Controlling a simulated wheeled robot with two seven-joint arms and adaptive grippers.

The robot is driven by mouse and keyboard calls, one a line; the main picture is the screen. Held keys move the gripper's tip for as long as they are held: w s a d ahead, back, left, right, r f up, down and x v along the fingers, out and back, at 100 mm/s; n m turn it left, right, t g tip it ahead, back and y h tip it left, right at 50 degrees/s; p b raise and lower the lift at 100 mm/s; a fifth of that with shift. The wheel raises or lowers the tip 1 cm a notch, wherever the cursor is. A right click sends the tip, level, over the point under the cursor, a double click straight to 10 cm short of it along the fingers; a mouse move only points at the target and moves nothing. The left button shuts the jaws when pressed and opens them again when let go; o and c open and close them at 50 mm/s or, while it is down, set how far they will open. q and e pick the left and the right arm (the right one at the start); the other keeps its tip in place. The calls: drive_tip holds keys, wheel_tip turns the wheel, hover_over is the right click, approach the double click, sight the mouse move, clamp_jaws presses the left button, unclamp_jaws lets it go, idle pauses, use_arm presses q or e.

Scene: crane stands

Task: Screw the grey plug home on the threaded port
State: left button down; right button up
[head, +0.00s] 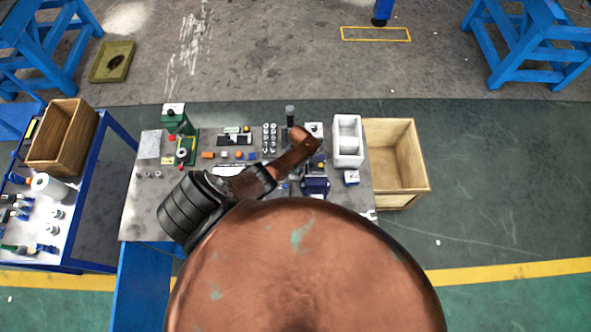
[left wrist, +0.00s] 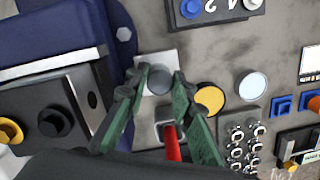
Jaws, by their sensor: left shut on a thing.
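The grey plug (left wrist: 159,80) shows as a round grey top between the fingertips of my left gripper (left wrist: 159,77) in the left wrist view. The dark green fingers are shut on it from both sides. It sits over a light square plate (left wrist: 170,57). The threaded port is hidden under the plug, and I cannot tell how deep the plug sits on it. In the head view my copper arm covers the plug and port, and the fingers cannot be made out. My right gripper is not in view.
A blue vise (head: 316,187) stands close to the plate. A red rod (left wrist: 171,145) and a yellow disc (left wrist: 209,98) are close to the fingers. A tray of several knobs (head: 269,139) lies nearby. A white bin (head: 347,158) and wooden crate (head: 422,177) are at the right.

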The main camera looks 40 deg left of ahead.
use_arm(q)
drive_tip(key=shift+m, duration=0.8)
drive_tip(key=c, duration=2.1)
unclamp_jaws()
drive_tip(key=o, duration=0.5)
drive_tip(key=shift+w+r, duration=0.15)
drive_tip(key=shift+r, duration=1.1)
drive_tip(key=shift+w+r, duration=0.15)
drive_tip(key=shift+r, duration=1.05)
drive_tip(key=r, duration=0.4)
drive_tip(key=w+r, duration=0.1)
drive_tip(key=r, duration=0.7)
drive_tip(key=shift+w, duration=0.25)
drive_tip(key=shift+f, duration=0.1)
